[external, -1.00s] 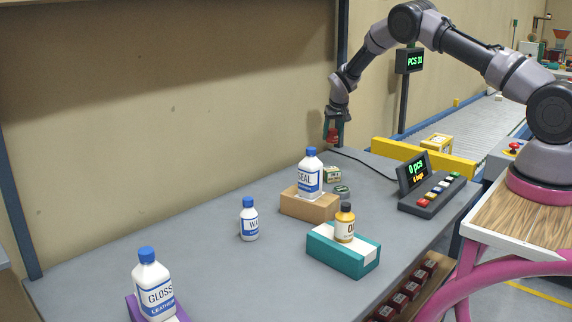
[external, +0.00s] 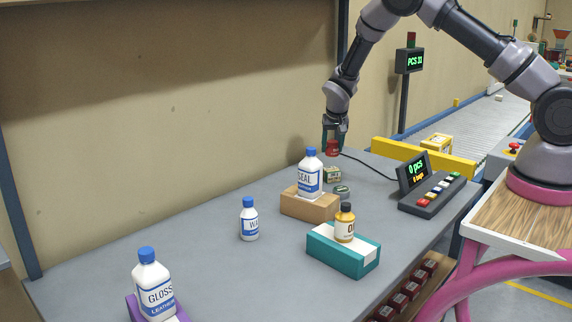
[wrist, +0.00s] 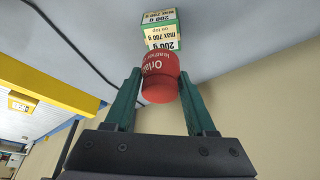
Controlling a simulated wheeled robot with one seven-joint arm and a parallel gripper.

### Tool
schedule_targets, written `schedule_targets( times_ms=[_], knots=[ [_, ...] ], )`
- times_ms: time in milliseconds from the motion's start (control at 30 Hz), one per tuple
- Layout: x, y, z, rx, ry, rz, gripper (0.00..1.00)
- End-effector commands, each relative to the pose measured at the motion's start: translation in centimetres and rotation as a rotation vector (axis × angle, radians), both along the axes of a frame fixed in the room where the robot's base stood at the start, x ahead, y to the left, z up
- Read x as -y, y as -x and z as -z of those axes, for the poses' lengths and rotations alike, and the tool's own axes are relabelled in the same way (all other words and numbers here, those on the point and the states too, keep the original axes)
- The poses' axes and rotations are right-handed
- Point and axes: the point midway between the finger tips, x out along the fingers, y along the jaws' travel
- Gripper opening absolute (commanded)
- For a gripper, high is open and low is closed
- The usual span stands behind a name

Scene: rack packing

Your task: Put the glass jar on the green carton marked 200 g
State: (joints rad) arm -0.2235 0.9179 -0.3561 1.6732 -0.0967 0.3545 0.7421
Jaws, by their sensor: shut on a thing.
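My gripper (external: 332,145) is shut on a red jar (external: 333,149) with white lettering. I cannot tell whether it is glass. In the wrist view the red jar (wrist: 159,78) sits between the two green fingers (wrist: 157,92). The small green carton (external: 332,174) stands on the table behind the brown box, just below the jar, with a small gap between them. In the wrist view the carton (wrist: 161,36) reads 200 g and max 700 g, partly covered by the jar.
A white SEAL bottle (external: 310,175) stands on a brown box (external: 309,208) in front of the carton. A small grey-green tin (external: 342,192) lies beside it. A teal box (external: 341,262) bears an amber bottle (external: 345,223). A button console (external: 432,198) stands to the right.

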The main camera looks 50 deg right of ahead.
Motion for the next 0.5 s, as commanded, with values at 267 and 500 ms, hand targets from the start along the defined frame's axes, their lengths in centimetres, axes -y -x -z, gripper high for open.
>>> schedule_targets(
  times_ms=[267,500],
  knots=[
    [0.0,0.0,2.6,0.000,0.000,0.000,0.00],
    [0.0,-0.1,4.7,0.003,0.000,0.000,0.00]
  ],
)
